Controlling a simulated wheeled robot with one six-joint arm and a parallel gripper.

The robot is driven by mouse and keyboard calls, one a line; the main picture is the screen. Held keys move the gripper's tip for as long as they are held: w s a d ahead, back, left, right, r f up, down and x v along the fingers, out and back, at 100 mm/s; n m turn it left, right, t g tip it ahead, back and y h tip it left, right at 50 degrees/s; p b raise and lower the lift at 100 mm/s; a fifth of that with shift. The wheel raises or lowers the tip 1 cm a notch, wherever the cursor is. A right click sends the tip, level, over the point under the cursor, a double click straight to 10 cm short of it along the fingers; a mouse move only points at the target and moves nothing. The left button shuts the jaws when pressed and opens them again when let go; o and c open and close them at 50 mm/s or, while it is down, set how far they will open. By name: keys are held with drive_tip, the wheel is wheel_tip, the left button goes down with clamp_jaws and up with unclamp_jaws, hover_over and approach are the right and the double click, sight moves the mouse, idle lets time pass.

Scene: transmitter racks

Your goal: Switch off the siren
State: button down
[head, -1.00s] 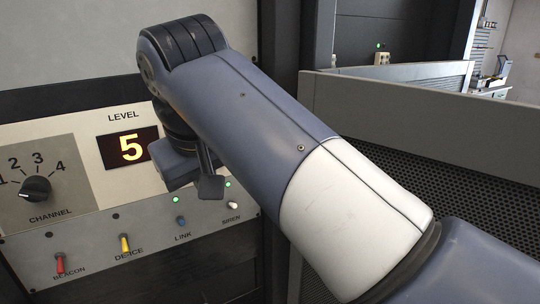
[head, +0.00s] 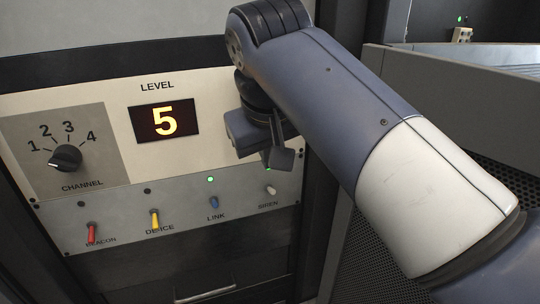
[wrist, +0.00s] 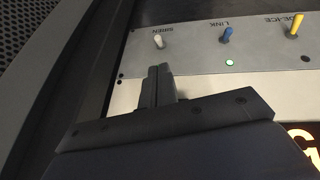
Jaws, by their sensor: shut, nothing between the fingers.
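The siren switch (head: 271,190) is a short pale lever at the right end of the lower switch strip, above its SIREN label. In the wrist view the siren switch (wrist: 159,41) stands just beyond my fingertips, with a visible gap. I cannot tell which way it is tilted. The siren's lamp is hidden behind my fingers. My gripper (head: 280,158) is shut and empty, just above the siren switch in the head view. Its closed fingers also show in the wrist view (wrist: 159,70).
Left of it are the blue LINK switch (head: 213,202) with a lit green lamp (head: 210,180), the yellow DE-ICE switch (head: 154,219) and the red BEACON switch (head: 91,233). Above are the CHANNEL knob (head: 66,158) and LEVEL display (head: 165,121) reading 5. A grey partition (head: 400,90) stands right.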

sight(271, 191)
drive_tip(key=x, duration=0.7)
drive_tip(key=shift+w+f, duration=0.1)
drive_tip(key=shift+f, duration=0.2)
drive_tip(key=shift+s+d+f+t+b, duration=0.1)
drive_tip(key=shift+s+f+t+b, duration=0.35)
drive_tip(key=shift+b, duration=1.15)
drive_tip(key=t+b, duration=0.1)
drive_tip(key=b, duration=0.2)
drive_tip(key=f+t+y+b, duration=0.1)
drive_tip(key=b, duration=0.2)
drive_tip(key=shift+s+d+f+t, duration=0.15)
drive_tip(key=shift+s+t, duration=0.2)
drive_tip(key=t+b, duration=0.2)
drive_tip(key=b, duration=0.1)
drive_tip(key=shift+s+d+b, duration=0.1)
drive_tip(key=shift+s+b, duration=0.15)
drive_tip(key=shift+b, duration=0.1)
drive_tip(key=shift+w+a+r+p, duration=0.2)
drive_tip(key=shift+w+r+p, duration=0.3)
drive_tip(key=shift+w+p, duration=0.15)
